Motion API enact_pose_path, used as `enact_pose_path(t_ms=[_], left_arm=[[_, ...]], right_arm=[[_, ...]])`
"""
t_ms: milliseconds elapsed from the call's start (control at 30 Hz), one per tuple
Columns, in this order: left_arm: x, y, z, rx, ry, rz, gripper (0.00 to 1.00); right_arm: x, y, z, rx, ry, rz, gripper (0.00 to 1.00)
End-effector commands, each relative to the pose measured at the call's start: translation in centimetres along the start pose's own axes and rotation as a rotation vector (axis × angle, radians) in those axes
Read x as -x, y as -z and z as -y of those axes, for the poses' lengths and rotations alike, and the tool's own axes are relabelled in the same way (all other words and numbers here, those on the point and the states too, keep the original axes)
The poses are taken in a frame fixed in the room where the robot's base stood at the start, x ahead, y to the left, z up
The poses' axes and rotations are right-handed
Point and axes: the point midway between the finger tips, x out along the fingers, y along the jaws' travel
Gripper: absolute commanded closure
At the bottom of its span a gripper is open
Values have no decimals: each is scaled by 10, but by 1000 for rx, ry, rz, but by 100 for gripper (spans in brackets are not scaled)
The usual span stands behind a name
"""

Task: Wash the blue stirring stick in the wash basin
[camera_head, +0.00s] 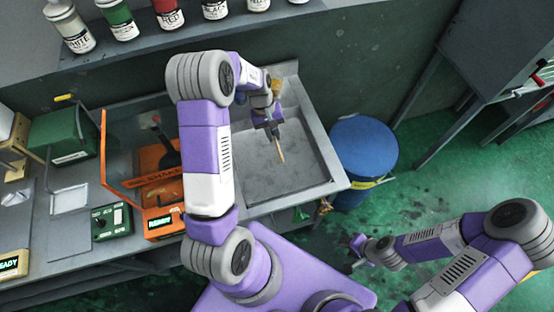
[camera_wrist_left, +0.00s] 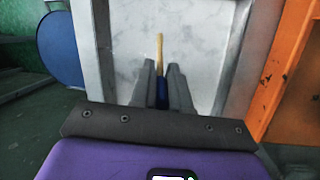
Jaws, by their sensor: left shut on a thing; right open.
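The stirring stick (camera_head: 281,151) has a pale wooden length, and its blue part (camera_wrist_left: 162,95) shows between the fingers in the left wrist view. My left gripper (camera_head: 270,124) is shut on the blue part; it also shows in the left wrist view (camera_wrist_left: 161,86). The stick's wooden end points down over the wash basin (camera_head: 331,157), whose grey, marbled inside lies below it. I cannot tell whether the tip touches the basin's contents. My right gripper (camera_head: 359,249) is open and empty, low over the floor right of the basin.
A blue barrel (camera_head: 363,146) stands right of the basin. An orange shaker machine (camera_head: 160,190) with a raised clear panel is left of it. Several paint bottles (camera_head: 116,18) line the shelf above. Green floor (camera_head: 425,195) lies open at the right.

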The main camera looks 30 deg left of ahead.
Motion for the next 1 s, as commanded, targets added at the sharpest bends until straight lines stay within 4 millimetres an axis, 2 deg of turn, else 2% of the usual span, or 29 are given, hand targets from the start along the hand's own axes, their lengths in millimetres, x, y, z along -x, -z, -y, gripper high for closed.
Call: enact_pose_path(t_ms=[367,767,1000], left_arm=[[2,0,0,0,0,0,100],[37,-9,-7,0,0,0,100],[38,-9,-7,0,0,0,100]], right_arm=[[2,0,1,0,0,0,57],[27,-1,10,0,0,0,57],[27,-1,10,0,0,0,57]])
